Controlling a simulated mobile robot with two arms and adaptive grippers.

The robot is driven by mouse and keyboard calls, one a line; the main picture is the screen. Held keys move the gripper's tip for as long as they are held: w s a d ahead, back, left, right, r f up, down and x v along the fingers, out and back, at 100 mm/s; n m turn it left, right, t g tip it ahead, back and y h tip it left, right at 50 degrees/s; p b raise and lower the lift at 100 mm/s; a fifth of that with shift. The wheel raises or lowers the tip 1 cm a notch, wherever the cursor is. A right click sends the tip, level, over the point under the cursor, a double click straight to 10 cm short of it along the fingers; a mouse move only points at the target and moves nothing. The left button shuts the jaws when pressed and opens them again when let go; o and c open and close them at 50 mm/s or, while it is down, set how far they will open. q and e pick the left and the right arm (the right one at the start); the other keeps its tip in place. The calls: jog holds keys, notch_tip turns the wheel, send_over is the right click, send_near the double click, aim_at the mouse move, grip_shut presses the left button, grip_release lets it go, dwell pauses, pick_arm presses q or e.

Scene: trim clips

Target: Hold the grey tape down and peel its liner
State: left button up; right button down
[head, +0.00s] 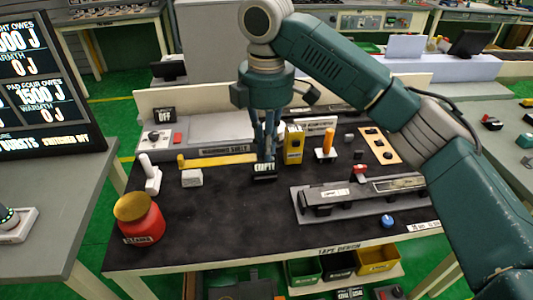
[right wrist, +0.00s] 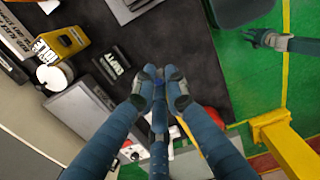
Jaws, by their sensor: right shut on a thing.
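My right gripper (head: 265,152) points down over the middle of the dark bench mat, just behind a small black EMPTY sign (head: 264,168). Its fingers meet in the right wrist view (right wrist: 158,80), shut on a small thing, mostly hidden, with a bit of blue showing. The sign also shows there (right wrist: 112,60). I cannot pick out the grey tape or its liner for certain. A pale labelled strip (head: 400,184) lies on the grey rail (head: 350,208) at the right. My left gripper (right wrist: 255,38) shows small over the green floor, apart from the bench; its opening is unclear.
A red jar with a yellow top (head: 143,220) stands at the front left. A yellow strip (head: 218,161) lies at the back left, near a white block (head: 191,178). The front middle mat (head: 230,225) is clear.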

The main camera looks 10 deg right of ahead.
aim_at(267, 212)
jog(key=shift+f, duration=0.25)
jog(key=shift+s+f+b, duration=0.1)
jog(key=shift+f+b, duration=1.2)
jog(key=shift+f, duration=8.45)
jog(key=shift+d+f, duration=0.1)
jog(key=shift+f, duration=0.05)
